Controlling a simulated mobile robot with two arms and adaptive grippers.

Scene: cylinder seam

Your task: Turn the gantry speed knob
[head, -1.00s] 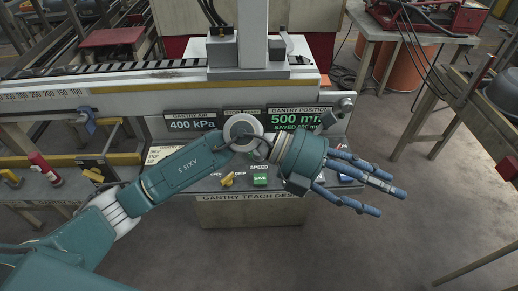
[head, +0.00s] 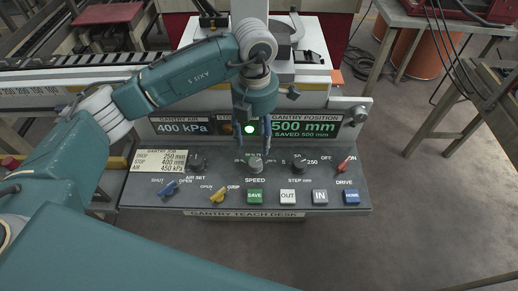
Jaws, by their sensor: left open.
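The speed knob (head: 256,165) is a small grey and dark knob above the word SPEED, in the middle of the gantry teach desk (head: 215,180). My left gripper (head: 253,151) is open and points down just above and behind the knob, its blue fingers spread to either side. I cannot tell whether they touch it. The gripper hides part of the display strip and the label behind the knob. My right gripper is not in view.
A dark step knob (head: 298,161) and an air set knob (head: 197,162) flank the speed knob. In front are a yellow grip lever (head: 219,196), a green SAVE button (head: 255,195) and several other buttons. A display (head: 304,127) reads 500 mm.

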